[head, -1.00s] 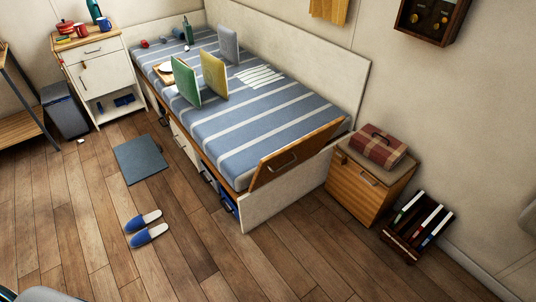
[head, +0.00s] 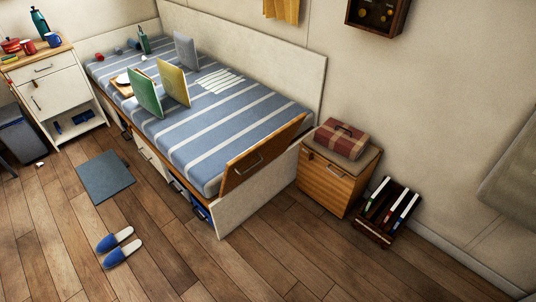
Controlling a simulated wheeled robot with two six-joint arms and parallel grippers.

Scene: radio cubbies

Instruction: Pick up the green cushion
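The green cushion (head: 145,92) stands upright on the blue-and-white striped bed (head: 238,119), near the bed's front edge. A yellow cushion (head: 174,82) stands upright just to its right. A grey-blue cushion (head: 186,51) stands farther back, near the wall side. Neither of my grippers is in the head view, and nothing is seen touching the green cushion.
A white cabinet (head: 52,92) stands left of the bed. A grey mat (head: 105,176) and blue slippers (head: 117,246) lie on the wooden floor before it. A wooden box cabinet (head: 331,182) and a book rack (head: 387,213) stand at right.

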